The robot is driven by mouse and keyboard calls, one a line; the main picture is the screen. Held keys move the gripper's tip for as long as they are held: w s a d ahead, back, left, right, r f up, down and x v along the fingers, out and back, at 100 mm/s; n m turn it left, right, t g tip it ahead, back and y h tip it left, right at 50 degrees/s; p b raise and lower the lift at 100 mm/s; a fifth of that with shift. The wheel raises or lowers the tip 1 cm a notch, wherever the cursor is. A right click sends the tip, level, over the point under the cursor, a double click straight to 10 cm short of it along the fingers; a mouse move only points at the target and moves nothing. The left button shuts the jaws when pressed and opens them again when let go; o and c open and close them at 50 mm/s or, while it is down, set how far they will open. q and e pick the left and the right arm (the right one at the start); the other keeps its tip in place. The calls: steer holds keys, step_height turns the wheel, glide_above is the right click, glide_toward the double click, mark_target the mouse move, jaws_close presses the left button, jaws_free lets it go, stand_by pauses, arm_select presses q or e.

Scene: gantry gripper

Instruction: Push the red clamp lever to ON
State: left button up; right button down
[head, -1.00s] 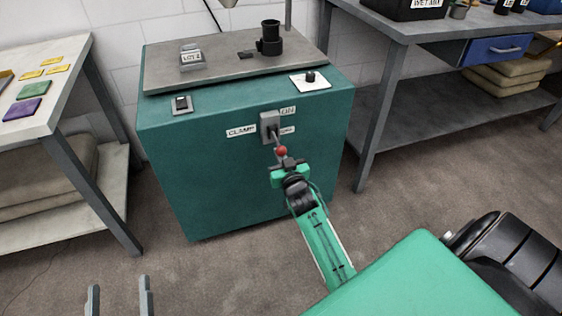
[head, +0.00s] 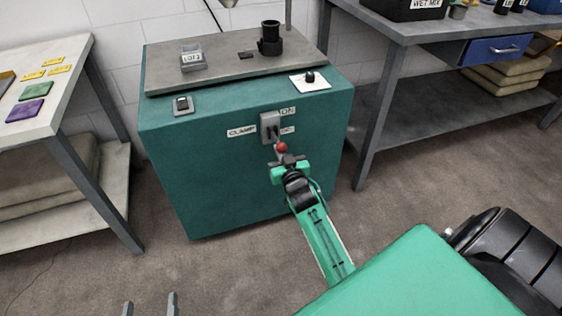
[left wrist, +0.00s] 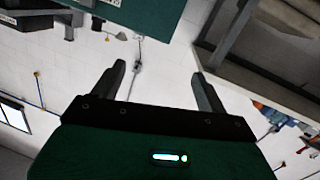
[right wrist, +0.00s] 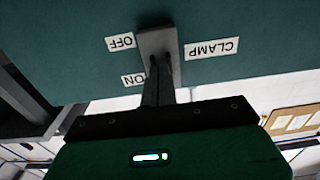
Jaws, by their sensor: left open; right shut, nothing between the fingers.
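The teal cabinet (head: 225,180) has a grey lever plate (head: 268,127) on its front, with a CLAMP label (head: 242,131) on its left. An ON label (head: 288,111) is at its upper right; the label below is partly covered. The red lever knob (head: 282,147) hangs below the plate, lever angled downward and outward. My right gripper (head: 283,158) is shut and empty, its tips at or just below the knob; contact cannot be told. In the right wrist view, the shut fingers (right wrist: 158,85) overlap the plate (right wrist: 160,45); the knob is hidden. My left gripper (head: 150,303) is open, low at the bottom edge.
The cabinet top holds a LOT 2 block (head: 192,59) and a black cylinder (head: 270,40). A rocker switch (head: 182,104) and a black knob (head: 310,77) sit near its front edge. Benches stand left (head: 60,110) and right (head: 400,30). Floor before the cabinet is clear.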

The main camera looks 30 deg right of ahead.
steer(key=shift+r, duration=0.1)
arm_select(q)
steer(key=r+p, duration=0.2)
steer(key=p, duration=0.1)
steer(key=shift+s+d+g, duration=0.15)
steer(key=shift+s+g, duration=0.15)
steer(key=shift+s, duration=0.05)
arm_select(e)
steer(key=f+v, duration=0.1)
steer(key=v, duration=0.8)
steer(key=shift+f, duration=0.1)
stand_by(0.3)
